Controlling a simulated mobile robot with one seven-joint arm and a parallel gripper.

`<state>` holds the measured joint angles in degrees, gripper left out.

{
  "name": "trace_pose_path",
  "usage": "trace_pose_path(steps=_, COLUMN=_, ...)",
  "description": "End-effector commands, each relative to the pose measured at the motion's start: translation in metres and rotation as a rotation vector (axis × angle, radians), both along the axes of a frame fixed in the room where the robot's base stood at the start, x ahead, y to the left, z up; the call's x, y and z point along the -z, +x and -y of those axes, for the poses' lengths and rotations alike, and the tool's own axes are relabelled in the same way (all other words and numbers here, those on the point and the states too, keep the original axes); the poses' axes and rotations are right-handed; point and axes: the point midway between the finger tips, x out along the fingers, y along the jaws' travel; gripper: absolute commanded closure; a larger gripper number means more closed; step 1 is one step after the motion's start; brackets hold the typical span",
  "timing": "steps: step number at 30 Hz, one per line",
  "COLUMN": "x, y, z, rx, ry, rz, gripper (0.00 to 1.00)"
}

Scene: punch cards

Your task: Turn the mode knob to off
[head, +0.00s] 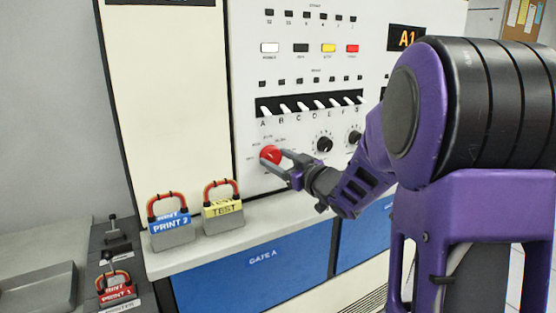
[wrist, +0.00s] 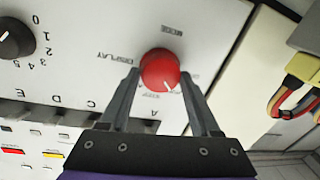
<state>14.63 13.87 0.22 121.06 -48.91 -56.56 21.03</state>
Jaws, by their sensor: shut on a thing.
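The red mode knob (head: 270,155) sits on the white panel, below and left of the row of lettered switches. The wrist view shows my gripper (wrist: 160,88) shut on the knob, one finger at each side.
Black dials (head: 324,144) sit right of the knob, and lettered switches (head: 310,106) above it. Below, on the ledge, stand the TEST block (head: 223,212) and the blue PRINT 2 block (head: 171,228), both with red handles. The red PRINT 1 block (head: 117,291) is lower left.

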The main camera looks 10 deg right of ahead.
Motion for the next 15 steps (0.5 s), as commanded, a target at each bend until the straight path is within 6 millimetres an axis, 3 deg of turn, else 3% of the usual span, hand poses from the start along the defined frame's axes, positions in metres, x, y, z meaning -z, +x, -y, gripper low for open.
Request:
trace_pose_path(steps=8, x=0.0005, y=0.0001, z=-0.0004, rx=-0.001, ry=-0.035, rz=0.014, gripper=0.92)
trace_pose_path(steps=15, x=0.0014, y=0.0001, z=-0.0014, rx=-0.002, ry=-0.167, rz=0.057, gripper=0.92)
